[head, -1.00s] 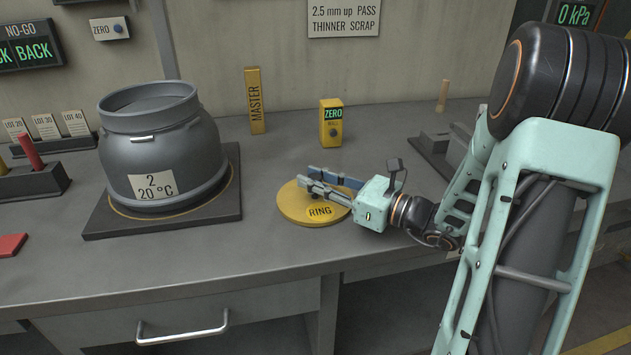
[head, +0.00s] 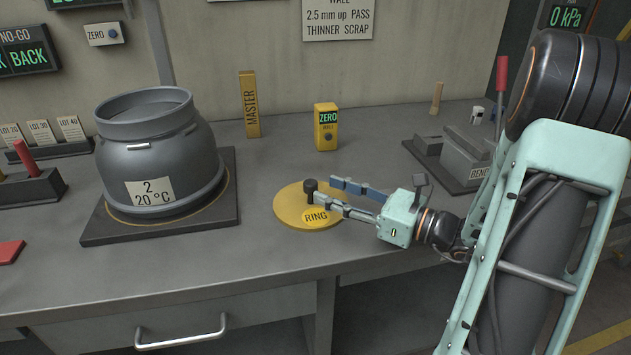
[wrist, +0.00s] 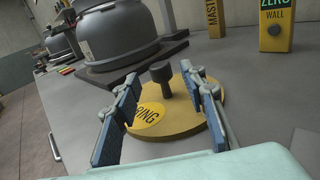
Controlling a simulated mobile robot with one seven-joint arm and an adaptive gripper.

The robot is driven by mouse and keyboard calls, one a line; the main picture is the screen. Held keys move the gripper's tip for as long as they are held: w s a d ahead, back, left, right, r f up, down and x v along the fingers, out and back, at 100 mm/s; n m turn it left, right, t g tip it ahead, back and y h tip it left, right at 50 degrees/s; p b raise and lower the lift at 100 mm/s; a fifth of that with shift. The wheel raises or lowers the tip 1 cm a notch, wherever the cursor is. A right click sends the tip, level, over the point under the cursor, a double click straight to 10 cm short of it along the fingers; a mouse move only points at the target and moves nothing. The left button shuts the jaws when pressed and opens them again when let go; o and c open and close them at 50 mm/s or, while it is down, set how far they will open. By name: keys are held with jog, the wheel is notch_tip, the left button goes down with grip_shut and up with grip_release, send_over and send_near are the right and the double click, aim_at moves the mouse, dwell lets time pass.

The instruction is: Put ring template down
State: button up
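The ring template (head: 290,207) is a flat yellow disc with a RING label and a dark knob on top. It lies flat on the grey bench (head: 250,265), right of the cylinder's base. My gripper (head: 322,184) is open beside the disc, its fingers reaching in from the right. In the wrist view the disc (wrist: 187,135) lies beyond and below the two spread blue fingers (wrist: 165,100). The knob (wrist: 162,78) stands between and beyond the fingertips, with clear space on both sides. Nothing is held.
A grey cylinder (head: 160,150) marked 2, 20 °C stands on a dark square base (head: 105,228) to the left. A yellow MASTER block (head: 250,105) and a yellow ZERO gauge (head: 327,128) stand behind. A grey BEND block (head: 465,158) is at the right.

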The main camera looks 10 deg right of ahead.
jog(key=p+v, duration=0.1)
jog(key=v, duration=0.5)
jog(key=shift+s+d, duration=0.1)
jog(key=shift+r, duration=0.1)
